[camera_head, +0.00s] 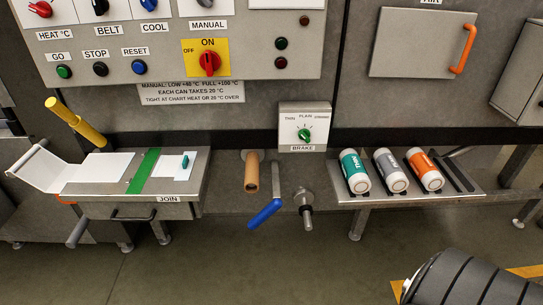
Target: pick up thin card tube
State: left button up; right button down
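A thin brown card tube (251,172) sticks out toward me from the front of the machine, just right of the JOIN table. It points slightly downward, with its near end free. It seems to sit on a peg, but whatever is inside it is hidden. Neither of my grippers shows in the head view, and nothing is holding the tube.
A crank with a blue handle (265,213) hangs close right of the tube, then a bare metal spindle (304,199). The JOIN table (187,183) stands left. A shelf (344,181) holds teal, grey and orange cans. A dark ribbed shape (465,282) fills the lower right.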

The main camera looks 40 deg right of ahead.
aim_at(252, 162)
jog(key=z, duration=1.05)
